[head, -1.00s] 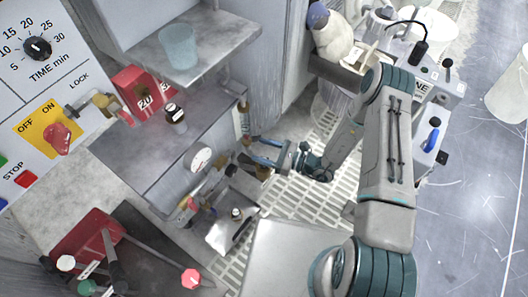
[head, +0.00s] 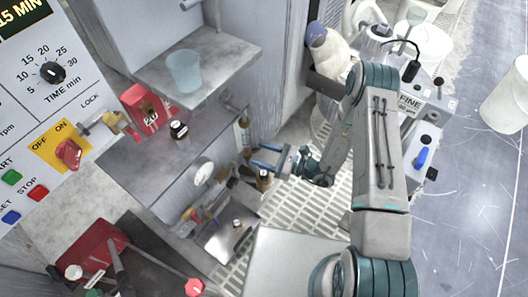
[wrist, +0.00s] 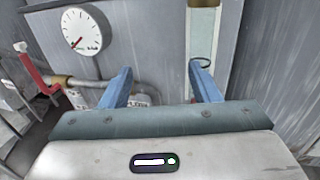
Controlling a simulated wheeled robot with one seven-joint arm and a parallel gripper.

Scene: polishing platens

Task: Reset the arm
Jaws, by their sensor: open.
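My gripper (head: 262,158) is open and empty, its two blue fingers spread apart in front of the grey machine cabinet. In the wrist view, my gripper (wrist: 160,88) points at the cabinet wall, with a glass tube (wrist: 201,45) upright beyond the right finger and a pipe behind the left finger. My arm reaches in from the right in the head view, its elbow raised and the forearm bent down toward the cabinet. Nothing is held between the fingers.
A round gauge (head: 202,172) is on the cabinet front. A metal tray (head: 222,245) holds small items. Open floor (head: 470,200) lies right.

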